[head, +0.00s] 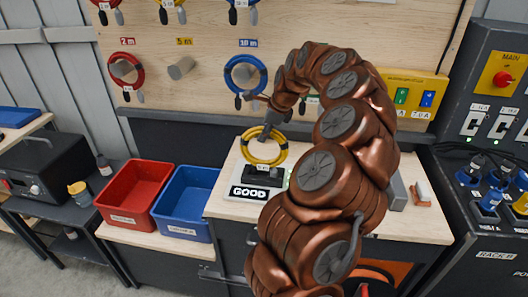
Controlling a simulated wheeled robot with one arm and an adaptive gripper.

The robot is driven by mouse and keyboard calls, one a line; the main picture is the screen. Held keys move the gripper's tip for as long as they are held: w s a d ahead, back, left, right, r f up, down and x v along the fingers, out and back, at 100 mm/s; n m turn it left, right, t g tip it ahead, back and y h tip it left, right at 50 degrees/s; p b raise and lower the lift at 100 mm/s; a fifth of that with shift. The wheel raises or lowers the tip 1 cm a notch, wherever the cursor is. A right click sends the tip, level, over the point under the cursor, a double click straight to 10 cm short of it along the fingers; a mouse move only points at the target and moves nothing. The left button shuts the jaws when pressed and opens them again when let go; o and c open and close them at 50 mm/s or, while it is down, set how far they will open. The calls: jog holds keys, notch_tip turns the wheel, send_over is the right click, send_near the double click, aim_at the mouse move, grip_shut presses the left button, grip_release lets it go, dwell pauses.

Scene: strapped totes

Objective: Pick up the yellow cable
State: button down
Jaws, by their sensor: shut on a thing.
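The yellow cable (281,150) is a coiled ring with black parts at its lower side. It is over the small tester with the "GOOD" sign (248,193) on the wooden bench. I cannot tell whether the coil still touches the tester. My gripper (267,127) comes down from above and is shut on the top of the coil. The fingertips are small and partly hidden by the coil.
A red bin (135,190) and a blue bin (187,200) stand left of the bench. On the pegboard hang a red coil (137,70) and a blue coil (260,74), with an empty peg (181,68) between them. A dark rack (490,120) stands at right.

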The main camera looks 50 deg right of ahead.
jog(key=shift+r, duration=0.1)
dwell(0.4)
jog(key=shift+r+b, duration=1.05)
jog(key=shift+r, duration=0.6)
jog(key=s+a+r+b, duration=0.1)
jog(key=a+b, duration=0.4)
jog(key=a, duration=1)
jog(key=shift+s+a+r, duration=0.3)
jog(key=shift+s+a, duration=0.05)
jog(key=shift+s, duration=0.5)
jog(key=shift+r, duration=1.8)
